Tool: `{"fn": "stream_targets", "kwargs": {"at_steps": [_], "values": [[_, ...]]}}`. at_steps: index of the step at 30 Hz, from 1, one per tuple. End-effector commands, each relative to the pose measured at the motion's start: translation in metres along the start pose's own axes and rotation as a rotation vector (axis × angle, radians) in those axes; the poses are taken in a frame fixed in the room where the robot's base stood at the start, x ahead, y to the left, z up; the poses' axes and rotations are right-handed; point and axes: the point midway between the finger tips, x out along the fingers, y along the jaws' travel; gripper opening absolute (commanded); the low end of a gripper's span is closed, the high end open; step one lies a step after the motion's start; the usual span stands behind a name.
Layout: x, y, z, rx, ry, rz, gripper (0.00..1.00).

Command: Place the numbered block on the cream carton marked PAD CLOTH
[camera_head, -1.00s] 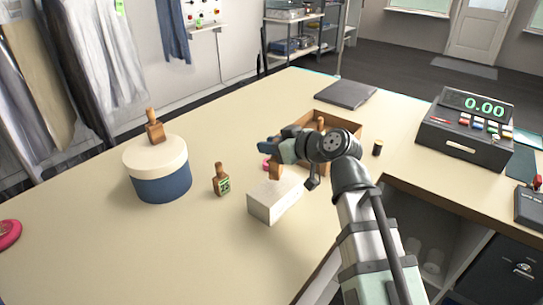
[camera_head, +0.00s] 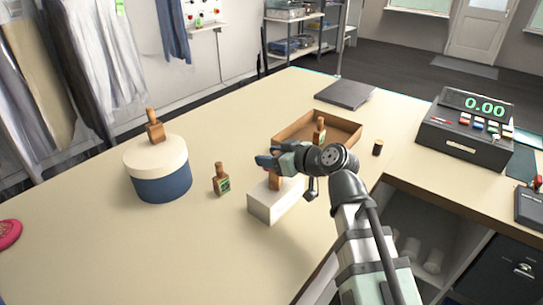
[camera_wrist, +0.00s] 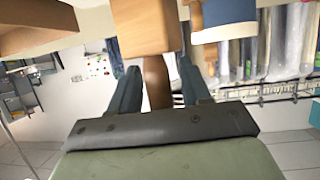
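The pale carton (camera_head: 270,205) stands on the counter below my gripper; no lettering on it is legible. A wooden block (camera_head: 274,183) with a brown handle is upright on its top, seemingly resting there, partly hidden by my gripper. In the wrist view the block (camera_wrist: 155,28) is large and close, with its handle between the fingers; no number shows. My gripper (camera_head: 270,158) is around the handle, its fingers slightly apart with a narrow gap beside it. Similar blocks stand on the counter with a green label (camera_head: 221,180), on the round box (camera_head: 155,128), and in the tray (camera_head: 319,131).
The blue round box (camera_head: 163,185) with a cream lid stands at left. The open brown tray (camera_head: 345,127) is just behind my gripper. A dark flat slab (camera_head: 345,94), a small dark cylinder (camera_head: 377,148) and a cash register (camera_head: 464,130) are farther right.

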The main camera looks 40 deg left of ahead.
Motion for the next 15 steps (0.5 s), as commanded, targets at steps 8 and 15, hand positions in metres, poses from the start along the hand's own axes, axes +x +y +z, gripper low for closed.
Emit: {"fn": "stream_targets", "kwargs": {"at_steps": [8,15], "values": [[0.000,0.000,0.000,0.000,0.000,0.000,0.52],[-0.017,0.000,-0.002,0.000,0.001,0.002,0.52]]}}
